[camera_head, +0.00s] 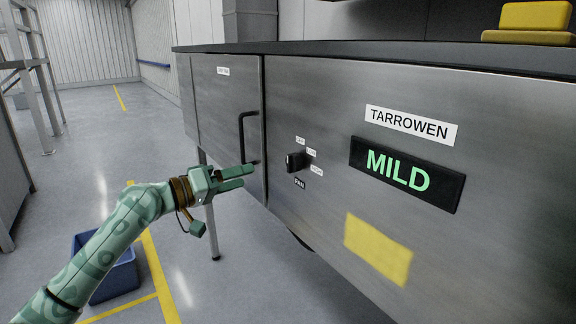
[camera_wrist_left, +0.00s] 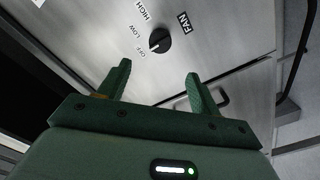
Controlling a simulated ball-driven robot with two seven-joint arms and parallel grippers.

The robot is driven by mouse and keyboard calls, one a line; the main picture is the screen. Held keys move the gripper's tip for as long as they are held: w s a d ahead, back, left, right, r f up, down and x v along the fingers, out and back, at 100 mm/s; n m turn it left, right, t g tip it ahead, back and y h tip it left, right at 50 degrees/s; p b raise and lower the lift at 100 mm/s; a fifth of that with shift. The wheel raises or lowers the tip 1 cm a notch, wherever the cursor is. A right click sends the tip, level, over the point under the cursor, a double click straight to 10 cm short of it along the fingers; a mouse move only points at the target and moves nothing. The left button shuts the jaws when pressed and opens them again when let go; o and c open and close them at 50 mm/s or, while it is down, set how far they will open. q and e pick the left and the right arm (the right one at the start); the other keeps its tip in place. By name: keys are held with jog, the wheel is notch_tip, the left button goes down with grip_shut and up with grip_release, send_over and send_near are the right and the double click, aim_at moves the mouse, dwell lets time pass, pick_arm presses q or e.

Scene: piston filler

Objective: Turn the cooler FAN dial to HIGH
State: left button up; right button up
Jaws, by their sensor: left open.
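The black FAN dial (camera_head: 294,161) sits on the steel front panel of the cooler, with small OFF, LOW and HIGH labels around it and a FAN label below. It also shows in the left wrist view (camera_wrist_left: 160,40), where a small white mark on it appears to point toward OFF. My left gripper (camera_head: 248,176) is open and empty, to the left of the dial and apart from it. In the left wrist view my two green fingers (camera_wrist_left: 158,76) are spread, with the dial beyond the gap between them. My right gripper is not in view.
A black door handle (camera_head: 243,137) stands out from the panel close behind my left gripper. A display reading MILD (camera_head: 405,176) and a yellow patch (camera_head: 378,248) are right of the dial. A blue bin (camera_head: 113,277) stands on the floor below my arm.

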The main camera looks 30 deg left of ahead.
aim_at(290, 164)
pick_arm(q)
jog(key=x, duration=1.4)
jog(key=c, duration=1)
